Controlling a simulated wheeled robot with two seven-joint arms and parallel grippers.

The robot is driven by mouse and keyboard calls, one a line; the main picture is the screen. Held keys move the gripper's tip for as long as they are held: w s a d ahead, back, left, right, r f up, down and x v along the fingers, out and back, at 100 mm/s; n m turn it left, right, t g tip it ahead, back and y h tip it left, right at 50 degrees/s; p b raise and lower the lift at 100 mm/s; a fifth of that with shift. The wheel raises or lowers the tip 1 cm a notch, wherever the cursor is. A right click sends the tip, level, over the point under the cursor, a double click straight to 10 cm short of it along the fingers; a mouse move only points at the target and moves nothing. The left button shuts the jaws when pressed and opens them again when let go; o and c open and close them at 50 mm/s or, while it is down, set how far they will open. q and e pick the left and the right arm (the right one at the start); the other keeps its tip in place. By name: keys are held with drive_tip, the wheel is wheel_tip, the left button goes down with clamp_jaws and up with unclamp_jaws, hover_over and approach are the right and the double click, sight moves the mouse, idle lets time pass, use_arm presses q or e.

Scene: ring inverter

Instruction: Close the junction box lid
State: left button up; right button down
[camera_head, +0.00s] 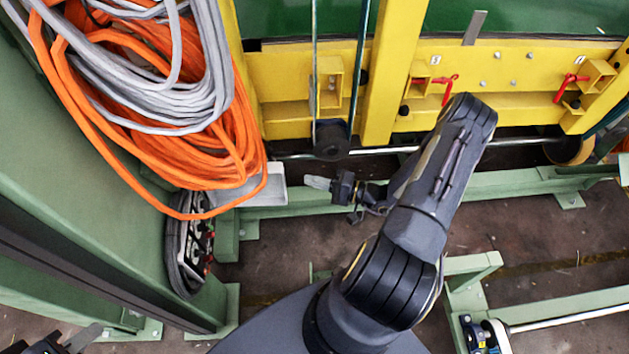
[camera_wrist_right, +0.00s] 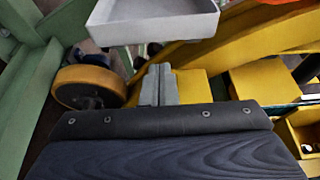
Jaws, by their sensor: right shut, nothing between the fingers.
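A light grey, shallow, rimmed panel (camera_head: 268,187), which looks like the junction box lid, stands out beside the orange cable coil in the head view. It also shows at the top of the right wrist view (camera_wrist_right: 150,27). The coil hides part of it, and I cannot make out its hinge or the box body. My right gripper (camera_head: 318,183) is shut and empty, pointing left, just right of the panel with a small gap. In the right wrist view its fingertips (camera_wrist_right: 158,84) are together below the panel. My left gripper (camera_head: 82,340) is partly visible at the bottom left edge, far from the panel.
Orange and grey cables (camera_head: 215,130) hang at the upper left. A dark-rimmed part with small fittings (camera_head: 195,245) sits below them on the green post. A yellow frame (camera_head: 460,105) with red handles stands behind. Green beams (camera_head: 500,185) run low across the floor.

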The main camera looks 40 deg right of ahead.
use_arm(q)
drive_tip(key=shift+f+b, duration=0.3)
drive_tip(key=shift+f, duration=0.05)
use_arm(e)
drive_tip(key=x, duration=0.7)
drive_tip(key=shift+s, duration=0.15)
